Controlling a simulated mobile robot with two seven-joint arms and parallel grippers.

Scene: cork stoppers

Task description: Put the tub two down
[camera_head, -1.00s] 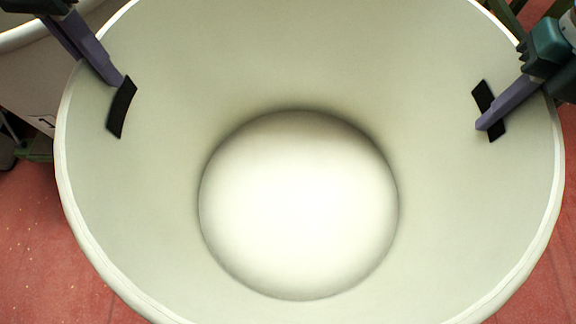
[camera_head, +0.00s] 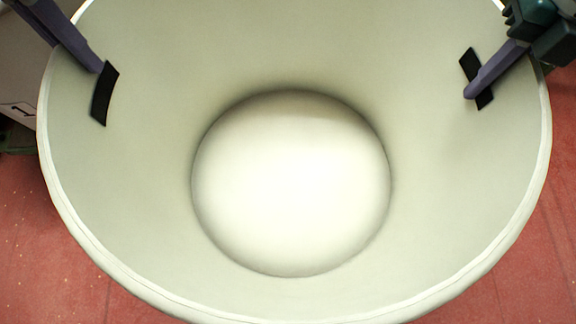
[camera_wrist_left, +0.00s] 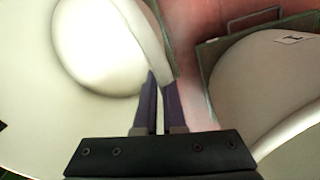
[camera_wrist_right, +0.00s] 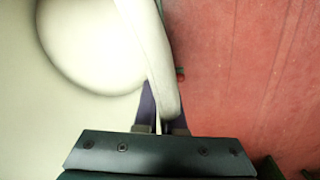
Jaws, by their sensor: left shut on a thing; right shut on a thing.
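A large cream tub (camera_head: 290,285) fills most of the head view, and I look down into its empty inside. Its pale round bottom shows in the middle. My left gripper (camera_head: 98,66) is shut on the tub's left wall at a black patch (camera_head: 104,94). My right gripper (camera_head: 470,95) is shut on the right wall at another black patch (camera_head: 470,66). In the left wrist view the fingers (camera_wrist_left: 160,108) straddle the tub's rim (camera_wrist_left: 160,60). In the right wrist view the fingers (camera_wrist_right: 162,110) also straddle the rim (camera_wrist_right: 155,50). The tub's number and underside are hidden.
Another pale tub marked 1 (camera_head: 18,108) stands close at the left. In the left wrist view this tub (camera_wrist_left: 250,85) is on a green base with a handle (camera_wrist_left: 255,20). Red floor (camera_head: 40,250) is bare at the lower left and right.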

